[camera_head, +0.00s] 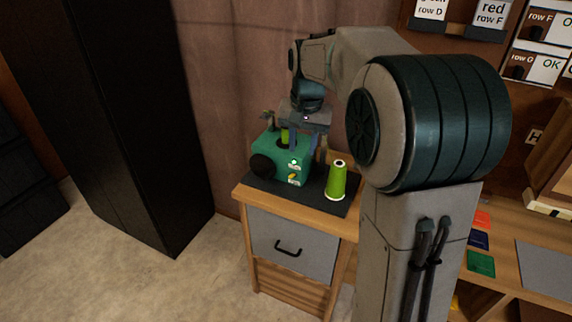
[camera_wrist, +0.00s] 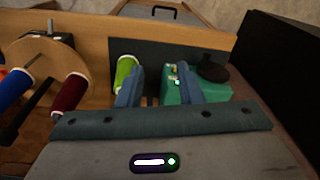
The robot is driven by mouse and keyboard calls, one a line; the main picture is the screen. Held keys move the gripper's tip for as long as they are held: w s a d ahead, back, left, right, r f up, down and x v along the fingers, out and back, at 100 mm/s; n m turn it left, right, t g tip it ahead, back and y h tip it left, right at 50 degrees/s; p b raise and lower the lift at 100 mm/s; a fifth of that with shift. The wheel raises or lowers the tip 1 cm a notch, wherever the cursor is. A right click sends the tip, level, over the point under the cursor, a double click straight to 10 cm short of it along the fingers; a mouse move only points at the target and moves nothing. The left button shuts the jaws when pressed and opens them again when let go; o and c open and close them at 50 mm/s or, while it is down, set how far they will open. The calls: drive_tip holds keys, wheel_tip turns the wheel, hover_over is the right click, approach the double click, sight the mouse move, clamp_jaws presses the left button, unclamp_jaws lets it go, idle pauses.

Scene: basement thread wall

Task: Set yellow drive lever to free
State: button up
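The green machine (camera_head: 272,153) stands on a dark mat on a wooden cabinet, with a black wheel at its left. A small yellow lever (camera_head: 293,177) shows low on its front, between white labels and below a lit green lamp. The lever's exact setting is too small to read. My gripper (camera_head: 306,150) points down at the machine's right side, just behind its front in the head view. In the wrist view my gripper (camera_wrist: 160,82) has its two blue fingers apart with nothing seen between them. The right finger overlaps the machine (camera_wrist: 210,93) there; contact cannot be told.
A lime thread cone (camera_head: 337,180) stands on the mat right of the machine, close to my gripper. A round wooden holder (camera_wrist: 45,65) with blue and dark red spools is at the left in the wrist view. A tall black cabinet (camera_head: 125,120) stands left.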

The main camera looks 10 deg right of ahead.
sight(291, 175)
drive_tip(key=w+f+m+g, duration=0.1)
drive_tip(key=w+f, duration=0.2)
drive_tip(key=w, duration=0.4)
drive_tip(key=w+f+m, duration=0.2)
drive_tip(key=w+f, duration=0.2)
drive_tip(key=w, duration=0.3)
drive_tip(key=f, duration=1.3)
drive_tip(key=shift+s+d+f+b, duration=0.1)
drive_tip(key=shift+s+f+b, duration=0.15)
drive_tip(key=shift+b, duration=0.1)
clamp_jaws()
